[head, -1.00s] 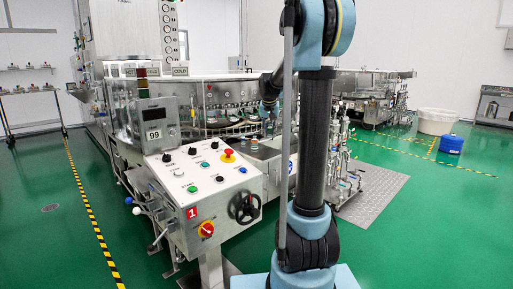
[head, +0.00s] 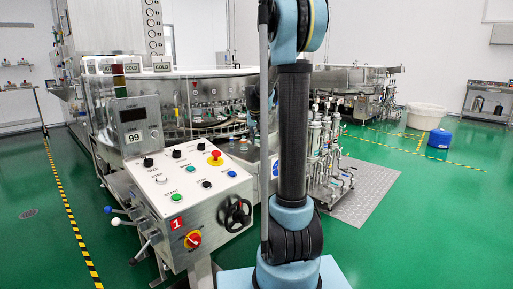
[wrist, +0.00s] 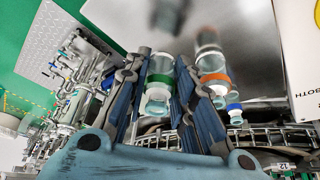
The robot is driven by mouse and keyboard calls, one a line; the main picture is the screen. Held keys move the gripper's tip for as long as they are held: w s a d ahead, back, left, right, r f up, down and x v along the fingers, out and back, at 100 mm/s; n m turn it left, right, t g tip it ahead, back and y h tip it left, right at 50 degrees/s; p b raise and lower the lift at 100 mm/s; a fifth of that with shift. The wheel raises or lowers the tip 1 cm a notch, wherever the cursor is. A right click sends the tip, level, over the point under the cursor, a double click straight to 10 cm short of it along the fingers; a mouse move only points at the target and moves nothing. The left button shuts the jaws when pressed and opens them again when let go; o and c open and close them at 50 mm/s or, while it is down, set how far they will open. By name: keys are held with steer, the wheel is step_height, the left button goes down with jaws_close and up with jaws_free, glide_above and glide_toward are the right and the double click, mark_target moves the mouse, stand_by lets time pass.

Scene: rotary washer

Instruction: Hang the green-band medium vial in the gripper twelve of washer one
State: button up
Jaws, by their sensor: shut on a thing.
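In the wrist view my gripper (wrist: 160,88) is shut on the green-band vial (wrist: 158,68), a clear vial with a green ring held between the two fingers. In the wrist view a small "12" label (wrist: 284,165) shows on the washer's curved rim at lower right. The washer's gripper at that label is not clear.
An orange-band vial (wrist: 213,74) and a smaller blue-banded one (wrist: 234,112) stand right of my right finger, on a shiny steel surface (wrist: 250,50). Pipes and valves (head: 325,150) stand right of the arm. Green floor is open at the right.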

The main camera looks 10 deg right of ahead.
mark_target(257, 140)
steer(key=shift+f, duration=1.75)
steer(key=o, duration=0.8)
